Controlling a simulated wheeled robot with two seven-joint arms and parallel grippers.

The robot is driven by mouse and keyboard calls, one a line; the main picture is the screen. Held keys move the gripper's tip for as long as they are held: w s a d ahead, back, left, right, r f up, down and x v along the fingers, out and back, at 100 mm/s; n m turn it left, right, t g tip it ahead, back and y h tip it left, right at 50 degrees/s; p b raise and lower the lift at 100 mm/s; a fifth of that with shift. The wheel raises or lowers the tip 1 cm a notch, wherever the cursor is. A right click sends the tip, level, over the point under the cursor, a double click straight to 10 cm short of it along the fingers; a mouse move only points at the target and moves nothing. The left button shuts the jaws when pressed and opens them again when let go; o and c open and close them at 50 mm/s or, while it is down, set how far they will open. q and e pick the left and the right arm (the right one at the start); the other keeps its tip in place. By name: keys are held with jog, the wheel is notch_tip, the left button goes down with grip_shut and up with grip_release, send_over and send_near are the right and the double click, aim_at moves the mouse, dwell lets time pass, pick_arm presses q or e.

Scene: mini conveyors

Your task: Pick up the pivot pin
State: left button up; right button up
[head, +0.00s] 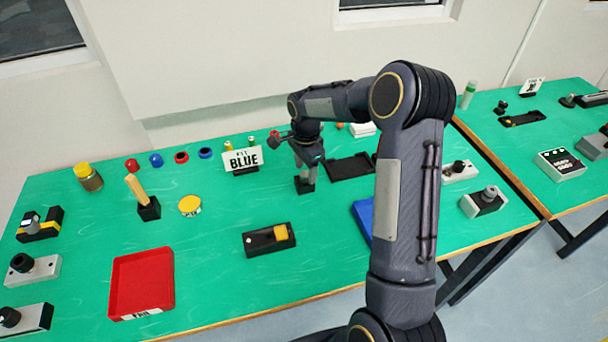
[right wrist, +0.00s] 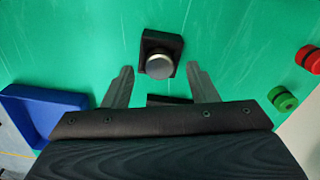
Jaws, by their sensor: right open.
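The pivot pin (right wrist: 159,67) appears to be the silver, round-topped piece standing in a small black square holder (right wrist: 150,38) in the right wrist view. My right gripper (right wrist: 160,73) is open, with one finger on each side of the pin's line and nothing held. In the head view my right gripper (head: 306,172) points down over the small black holder (head: 304,187), right of the KIT BLUE sign. The pin itself is hidden there by the gripper, and I cannot tell the remaining height gap. My left gripper is out of view.
A blue tray (right wrist: 40,112) lies to one side, partly behind my arm in the head view (head: 362,217). The KIT BLUE sign (head: 242,159) stands close by. A black tray (head: 350,167), a black fixture (head: 269,239) and a red tray (head: 142,283) share the green table.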

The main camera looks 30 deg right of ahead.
jog(key=shift+f, duration=0.75)
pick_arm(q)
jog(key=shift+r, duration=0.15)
pick_arm(e)
jog(key=c, duration=1.1)
jog(key=shift+r, duration=0.1)
